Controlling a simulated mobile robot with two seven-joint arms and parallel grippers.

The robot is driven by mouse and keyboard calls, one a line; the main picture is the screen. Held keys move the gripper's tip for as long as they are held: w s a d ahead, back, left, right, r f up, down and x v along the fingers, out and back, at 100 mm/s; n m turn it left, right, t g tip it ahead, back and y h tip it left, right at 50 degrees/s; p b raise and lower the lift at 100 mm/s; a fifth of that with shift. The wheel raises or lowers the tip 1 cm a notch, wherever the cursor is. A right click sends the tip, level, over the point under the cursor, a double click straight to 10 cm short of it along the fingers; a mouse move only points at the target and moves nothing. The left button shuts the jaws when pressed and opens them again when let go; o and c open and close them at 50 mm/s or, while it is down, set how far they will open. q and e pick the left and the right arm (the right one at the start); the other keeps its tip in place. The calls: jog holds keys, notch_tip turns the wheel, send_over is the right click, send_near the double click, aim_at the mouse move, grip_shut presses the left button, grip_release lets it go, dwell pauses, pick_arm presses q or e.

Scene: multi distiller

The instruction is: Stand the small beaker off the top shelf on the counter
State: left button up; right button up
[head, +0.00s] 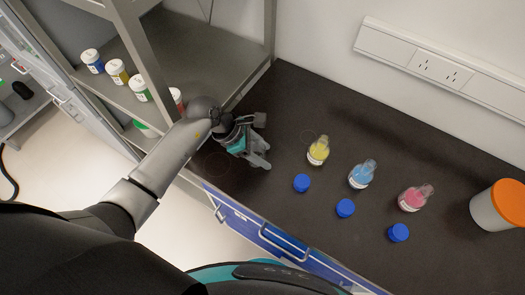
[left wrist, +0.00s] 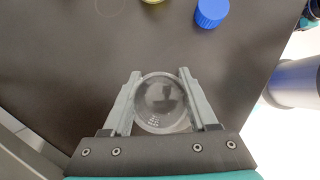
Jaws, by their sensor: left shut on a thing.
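The small beaker (left wrist: 160,103) is clear glass with a round rim and small white marks. In the left wrist view it sits between the two fingers of my left gripper (left wrist: 157,100), which touch it on both sides. In the head view my left gripper (head: 263,143) is over the left part of the dark counter (head: 400,130). The beaker is hard to make out there. I cannot tell whether its base touches the counter. My right gripper is in neither view.
Yellow (head: 318,151), blue (head: 361,174) and pink (head: 414,198) bottles stand to the right, with blue caps (head: 345,208) in front. An orange-lidded container (head: 498,206) is at far right. A metal shelf unit (head: 145,62) with several jars is at left. Faint circles (head: 307,137) show on the counter.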

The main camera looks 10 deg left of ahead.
pick_arm(q)
jog(key=shift+f, duration=0.15)
jog(key=o, duration=1.4)
jog(key=shift+c, duration=0.2)
jog(key=shift+r, duration=0.2)
jog(key=v, duration=0.7)
jog(key=shift+a+r, duration=0.15)
